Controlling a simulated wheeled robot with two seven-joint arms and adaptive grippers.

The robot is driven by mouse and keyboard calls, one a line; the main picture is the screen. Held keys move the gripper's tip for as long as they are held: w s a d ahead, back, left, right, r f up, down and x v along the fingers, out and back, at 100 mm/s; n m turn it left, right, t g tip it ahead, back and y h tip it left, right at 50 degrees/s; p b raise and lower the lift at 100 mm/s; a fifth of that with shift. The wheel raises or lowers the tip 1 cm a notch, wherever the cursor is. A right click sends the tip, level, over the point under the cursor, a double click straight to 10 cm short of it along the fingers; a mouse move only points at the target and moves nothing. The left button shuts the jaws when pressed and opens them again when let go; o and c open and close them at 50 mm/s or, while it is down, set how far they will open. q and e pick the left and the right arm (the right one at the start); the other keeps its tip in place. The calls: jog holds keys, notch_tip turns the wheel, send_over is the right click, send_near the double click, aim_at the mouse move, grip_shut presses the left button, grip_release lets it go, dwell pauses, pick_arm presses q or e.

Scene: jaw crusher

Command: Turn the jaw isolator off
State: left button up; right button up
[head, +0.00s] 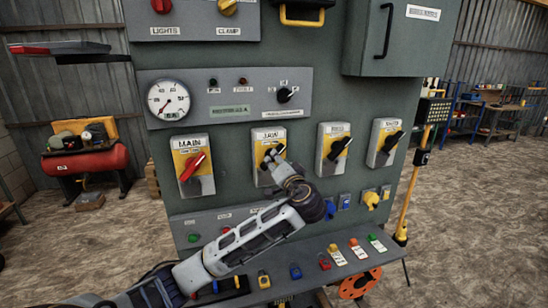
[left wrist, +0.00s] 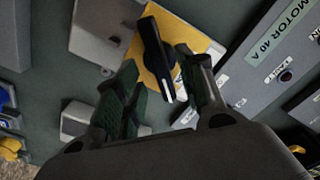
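The jaw isolator (head: 268,137) is a pale box with a yellow plate under a JAW label, second from left in the isolator row. My left gripper (head: 272,158) is in front of it and hides most of its handle in the head view. In the left wrist view the black handle (left wrist: 156,52) with a white line sits on the yellow plate (left wrist: 186,34). The fingers of my left gripper (left wrist: 160,75) are apart, one on each side of the handle, with visible gaps. Whether a finger touches it I cannot tell. My right gripper is not in view.
The MAIN isolator (head: 194,165) with a red handle is left of it. Two more isolators with black handles (head: 341,147) (head: 392,142) are to the right. A gauge panel (head: 225,100) is above. A sloped shelf (head: 318,246) with coloured padlocks juts out below.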

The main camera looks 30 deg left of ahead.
pick_arm(q)
jog(key=shift+p+x, duration=0.3)
jog(key=shift+x, duration=1.8)
